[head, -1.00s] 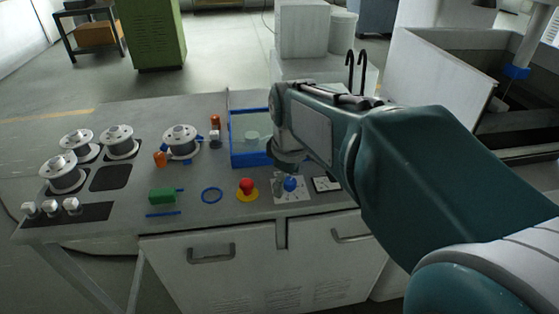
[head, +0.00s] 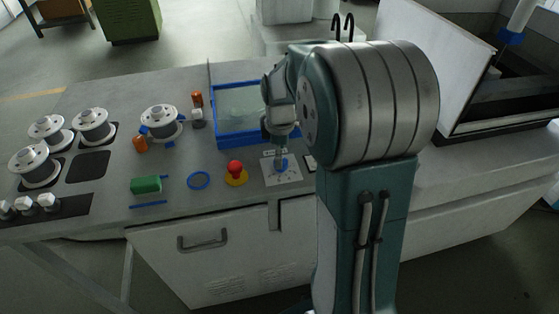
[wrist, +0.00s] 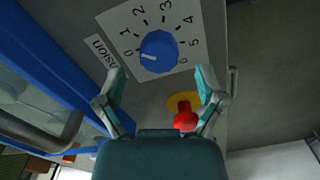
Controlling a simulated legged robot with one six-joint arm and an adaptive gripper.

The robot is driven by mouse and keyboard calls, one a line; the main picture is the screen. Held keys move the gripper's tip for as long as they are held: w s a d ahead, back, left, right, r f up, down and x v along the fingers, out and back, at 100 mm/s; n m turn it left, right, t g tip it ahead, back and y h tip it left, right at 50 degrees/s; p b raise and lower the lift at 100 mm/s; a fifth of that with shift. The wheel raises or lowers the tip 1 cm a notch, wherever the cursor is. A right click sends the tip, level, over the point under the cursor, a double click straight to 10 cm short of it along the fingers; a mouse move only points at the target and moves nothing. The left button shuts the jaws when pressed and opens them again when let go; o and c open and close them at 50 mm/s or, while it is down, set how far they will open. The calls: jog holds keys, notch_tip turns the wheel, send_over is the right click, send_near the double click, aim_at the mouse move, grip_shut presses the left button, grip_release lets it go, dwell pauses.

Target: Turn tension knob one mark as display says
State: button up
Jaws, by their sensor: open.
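The tension knob is blue and round, on a white dial plate (wrist: 181,16) numbered 0 to 6, in the wrist view (wrist: 160,48). Its white pointer line faces left, toward the 0 side; the exact mark is hard to tell. In the head view the plate (head: 291,177) lies on the bench front, the knob partly covered by my gripper (head: 281,155). In the wrist view my gripper (wrist: 160,73) is open and empty, fingertips apart on the knob's near side. A small framed panel (head: 309,163), perhaps the display, is mostly hidden by my arm; its text is unreadable.
A red button on a yellow base (head: 236,173) stands just left of the dial; it shows near my right finger in the wrist view (wrist: 186,120). A blue-framed tray (head: 216,127) lies behind. A blue ring (head: 199,180), green block (head: 146,185) and spools (head: 161,121) are left.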

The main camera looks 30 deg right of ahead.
jog(key=shift+d+f, duration=0.2)
jog(key=shift+f, duration=1.3)
jog(key=shift+a, duration=0.1)
jog(key=c, duration=1.2)
jog(key=shift+o, duration=0.2)
